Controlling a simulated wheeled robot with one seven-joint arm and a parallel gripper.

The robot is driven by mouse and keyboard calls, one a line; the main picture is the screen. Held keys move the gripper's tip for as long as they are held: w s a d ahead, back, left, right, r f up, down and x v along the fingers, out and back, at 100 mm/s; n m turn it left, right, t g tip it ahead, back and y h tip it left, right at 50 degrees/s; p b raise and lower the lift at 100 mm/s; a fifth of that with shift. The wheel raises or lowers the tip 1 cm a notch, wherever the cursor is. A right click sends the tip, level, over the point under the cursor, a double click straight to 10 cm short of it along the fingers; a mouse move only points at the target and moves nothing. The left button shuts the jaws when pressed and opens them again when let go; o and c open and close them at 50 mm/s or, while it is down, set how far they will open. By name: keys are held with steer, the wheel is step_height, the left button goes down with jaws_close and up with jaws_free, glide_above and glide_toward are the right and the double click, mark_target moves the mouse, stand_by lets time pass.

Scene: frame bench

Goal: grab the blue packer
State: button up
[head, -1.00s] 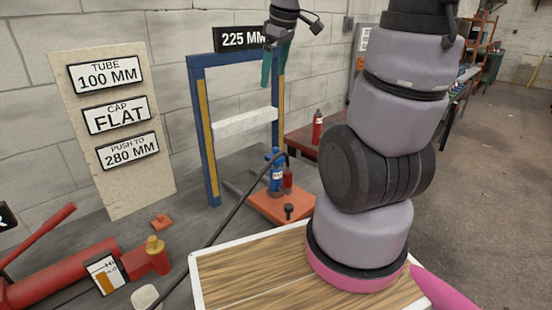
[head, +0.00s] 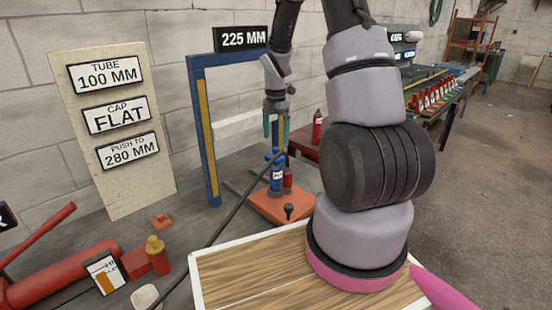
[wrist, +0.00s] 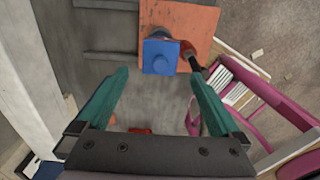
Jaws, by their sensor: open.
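The blue packer (head: 276,177) stands upright on the orange plate (head: 268,207) inside the blue press frame, with a white label on its side. In the wrist view my gripper (wrist: 158,74) is open and empty, and the packer top appears between and just beyond the fingertips. The fingers do not appear to grip it. The exact height gap is hard to tell.
The blue press frame (head: 208,140) and its white crossbar (head: 225,126) stand close beside my gripper. A black cable (head: 238,207) passes in front. A black knob (head: 289,209) sits on the plate's front.

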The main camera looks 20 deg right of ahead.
mark_target(276, 148)
step_height(276, 148, down, 7)
steer(key=shift+r, duration=0.2)
steer(key=shift+c, duration=0.3)
steer(key=c, duration=1.4)
